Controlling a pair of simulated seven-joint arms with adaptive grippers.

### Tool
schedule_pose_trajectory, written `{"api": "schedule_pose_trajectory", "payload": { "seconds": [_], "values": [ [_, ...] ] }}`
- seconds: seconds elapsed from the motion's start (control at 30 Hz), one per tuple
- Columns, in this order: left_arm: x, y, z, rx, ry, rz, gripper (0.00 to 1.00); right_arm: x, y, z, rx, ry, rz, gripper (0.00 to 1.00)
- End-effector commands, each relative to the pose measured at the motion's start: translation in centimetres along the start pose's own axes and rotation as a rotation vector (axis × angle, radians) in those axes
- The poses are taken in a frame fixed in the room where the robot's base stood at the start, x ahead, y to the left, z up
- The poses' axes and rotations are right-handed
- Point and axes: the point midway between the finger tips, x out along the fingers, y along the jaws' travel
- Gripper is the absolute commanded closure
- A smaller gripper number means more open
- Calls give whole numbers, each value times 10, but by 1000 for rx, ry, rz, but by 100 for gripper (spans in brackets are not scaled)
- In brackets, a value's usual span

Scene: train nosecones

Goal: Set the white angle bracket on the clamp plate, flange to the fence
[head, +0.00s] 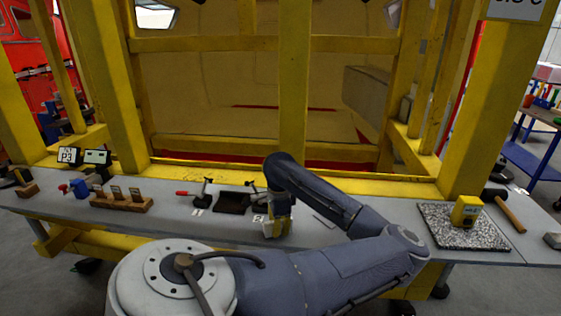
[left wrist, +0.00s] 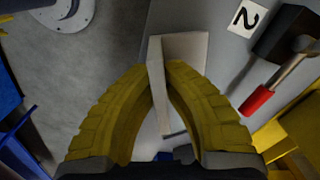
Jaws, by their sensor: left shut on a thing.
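My left gripper (head: 281,226) is low over the bench, right of the middle clamps. In the left wrist view its yellow fingers (left wrist: 161,72) are closed on one wall of the white angle bracket (left wrist: 187,47). The bracket's other leg spreads to the right of the fingertips. In the head view the bracket (head: 269,230) shows small and pale beside the fingers. A dark plate (head: 233,203), seemingly the clamp plate, lies left of the gripper, with toggle clamps near it. I cannot make out its fence clearly. A red clamp handle (left wrist: 258,100) shows in the wrist view. My right gripper is out of view.
A red-handled clamp (head: 203,194) stands left of the plate. Number cards lie in front. A slotted wooden block (head: 121,202) is farther left. A speckled slab (head: 440,228) with a yellow device (head: 467,210) and a hammer (head: 509,214) are at right. Yellow frame posts rise behind.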

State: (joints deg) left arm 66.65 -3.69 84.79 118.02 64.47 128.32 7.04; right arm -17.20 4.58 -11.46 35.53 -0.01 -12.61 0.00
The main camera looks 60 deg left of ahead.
Motion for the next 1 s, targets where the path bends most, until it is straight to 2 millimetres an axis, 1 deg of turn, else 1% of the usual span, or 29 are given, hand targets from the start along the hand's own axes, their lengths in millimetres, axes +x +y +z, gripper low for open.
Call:
{"api": "schedule_pose_trajectory", "payload": {
  "seconds": [0.03, 0.13, 0.43, 0.67, 0.8, 1.0],
  "values": [
    [0, -8, -2, 0, -1, 0, 100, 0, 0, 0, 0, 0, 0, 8],
    [0, -18, -7, 0, -1, 0, 100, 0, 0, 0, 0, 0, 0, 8],
    [1, -34, -14, 0, -1, 0, 100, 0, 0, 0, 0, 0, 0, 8],
    [2, -64, -26, 0, -1, -1, 100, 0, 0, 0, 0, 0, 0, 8],
    [13, -64, -26, 0, -2, 0, 100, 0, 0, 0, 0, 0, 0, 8],
    [17, -64, -26, -1, 0, -1, 100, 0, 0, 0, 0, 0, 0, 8]
  ]
}}
